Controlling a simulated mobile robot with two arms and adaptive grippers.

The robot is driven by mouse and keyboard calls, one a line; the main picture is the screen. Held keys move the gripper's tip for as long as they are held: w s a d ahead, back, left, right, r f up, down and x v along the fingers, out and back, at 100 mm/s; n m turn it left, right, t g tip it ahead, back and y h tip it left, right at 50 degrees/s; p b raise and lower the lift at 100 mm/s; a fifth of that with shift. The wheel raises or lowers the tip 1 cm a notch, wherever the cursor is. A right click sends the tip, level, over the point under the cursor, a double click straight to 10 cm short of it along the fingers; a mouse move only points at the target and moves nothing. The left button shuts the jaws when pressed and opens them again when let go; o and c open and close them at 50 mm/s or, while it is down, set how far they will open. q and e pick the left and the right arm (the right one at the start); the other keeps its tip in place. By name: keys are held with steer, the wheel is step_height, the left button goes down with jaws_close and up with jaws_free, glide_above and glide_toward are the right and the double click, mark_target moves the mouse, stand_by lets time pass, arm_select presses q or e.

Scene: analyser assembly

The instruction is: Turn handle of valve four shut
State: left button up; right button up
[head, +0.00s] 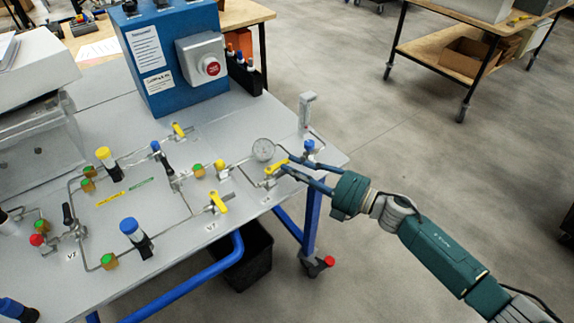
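My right gripper (284,162) reaches in from the right over the panel, its two long blue fingers spread apart. Its tips are at a yellow valve handle (275,166) near the panel's right edge, just right of and below a round gauge (263,150). The handle's end lies between or just under the fingertips; I cannot tell whether they touch it. Other yellow handles are at the front middle (218,202) and farther back (179,130). The valve labels are too small to read surely, so I cannot confirm which is valve four. My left gripper is not in view.
The grey bench top (150,285) carries thin pipes and several coloured knobs. A blue box with a red stop button (212,68) stands at the back. A clear flow meter (306,112) and a blue-capped fitting (309,147) stand close to my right fingers.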

mark_target(277, 166)
steer(key=shift+x, duration=1.25)
jaws_close()
